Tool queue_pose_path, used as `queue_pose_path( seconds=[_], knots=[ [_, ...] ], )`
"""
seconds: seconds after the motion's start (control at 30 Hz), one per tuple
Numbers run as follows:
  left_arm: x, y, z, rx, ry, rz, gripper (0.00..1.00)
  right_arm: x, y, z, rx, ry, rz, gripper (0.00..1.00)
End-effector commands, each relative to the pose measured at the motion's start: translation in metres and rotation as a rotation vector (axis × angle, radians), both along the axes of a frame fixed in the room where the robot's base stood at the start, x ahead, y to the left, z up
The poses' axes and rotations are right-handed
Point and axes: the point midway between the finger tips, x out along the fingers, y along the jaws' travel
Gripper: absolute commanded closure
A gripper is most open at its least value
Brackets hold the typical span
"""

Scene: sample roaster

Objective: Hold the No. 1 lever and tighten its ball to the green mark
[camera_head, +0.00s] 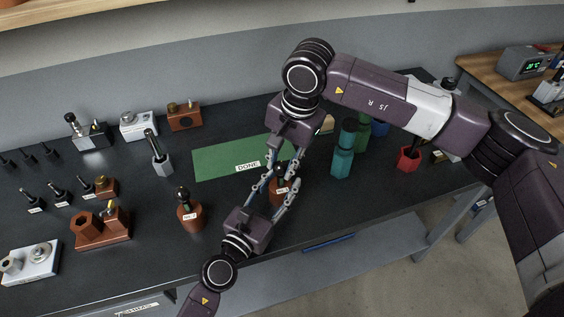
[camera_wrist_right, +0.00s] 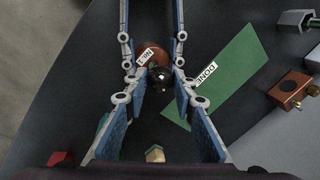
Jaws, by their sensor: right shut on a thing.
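The No. 1 lever stands upright on the dark bench, with a reddish-brown body (camera_head: 278,194) and a white label that reads No. 1 in the right wrist view (camera_wrist_right: 148,55). Its black ball (camera_wrist_right: 160,75) is on top, facing the wrist camera. My right gripper (camera_head: 283,172) comes down from above and is shut on the ball. My left gripper (camera_head: 274,194) reaches in from the front, its fingers on both sides of the brown body, seemingly shut on it. The green mark on the lever is hidden among the fingers.
A green mat (camera_head: 225,158) labelled DONE lies behind the lever. Another brown lever (camera_head: 190,212) stands to the left. A teal piece (camera_head: 343,155) and a red holder (camera_head: 408,158) stand to the right. Brown blocks (camera_head: 100,228) and several small levers occupy the left side.

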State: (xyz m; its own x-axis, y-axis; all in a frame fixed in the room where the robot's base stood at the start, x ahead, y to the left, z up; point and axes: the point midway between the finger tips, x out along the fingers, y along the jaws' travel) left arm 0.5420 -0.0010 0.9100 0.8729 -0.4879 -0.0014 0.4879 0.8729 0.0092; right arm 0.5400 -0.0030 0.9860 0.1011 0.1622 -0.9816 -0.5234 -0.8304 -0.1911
Motion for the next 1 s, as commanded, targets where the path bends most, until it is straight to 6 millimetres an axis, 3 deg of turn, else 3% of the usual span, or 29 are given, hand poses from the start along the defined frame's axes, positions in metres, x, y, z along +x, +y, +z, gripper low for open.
queue_pose_path(
  seconds=[0.27, 1.0],
  knots=[
    [0.0003, 0.0002, 0.0008, 0.000, -0.001, 0.001, 0.92, -0.0005, 0.0005, 0.0006, 0.000, -0.002, -0.158, 1.00],
    [0.0001, 0.0000, 0.0004, 0.000, -0.001, 0.000, 0.92, -0.0026, 0.0028, 0.0008, -0.001, -0.001, -0.852, 1.00]
  ],
)
